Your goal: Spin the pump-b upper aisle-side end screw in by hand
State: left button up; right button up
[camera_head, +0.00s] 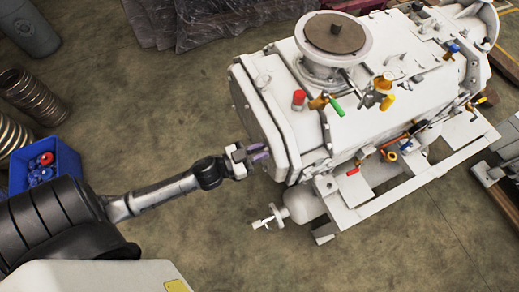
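The pump (368,95) is a large white machine with a round flanged port on top, standing on a white frame. Its end cover (258,118) faces left, toward my arm. My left gripper (262,152), with purple fingertips, is at the lower part of this end cover, close to its face. I cannot tell whether the fingertips touch the cover or hold a screw. The upper end screw is too small to make out. My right gripper is not in view.
A blue bin (45,168) with blue and red parts stands at the left, near coiled metal hoses (32,97). A white fitting (268,218) sticks out low beside the pump. The floor (165,110) left of the pump is clear.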

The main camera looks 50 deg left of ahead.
pick_arm(q)
grip_shut()
jog(key=m+p, duration=0.6)
jog(key=m, duration=1.3)
jog(key=shift+w+r+m+p, duration=0.1)
jog(key=shift+r+m+p, duration=0.05)
jog(key=shift+m+p, duration=0.2)
jog(key=shift+m, duration=0.25)
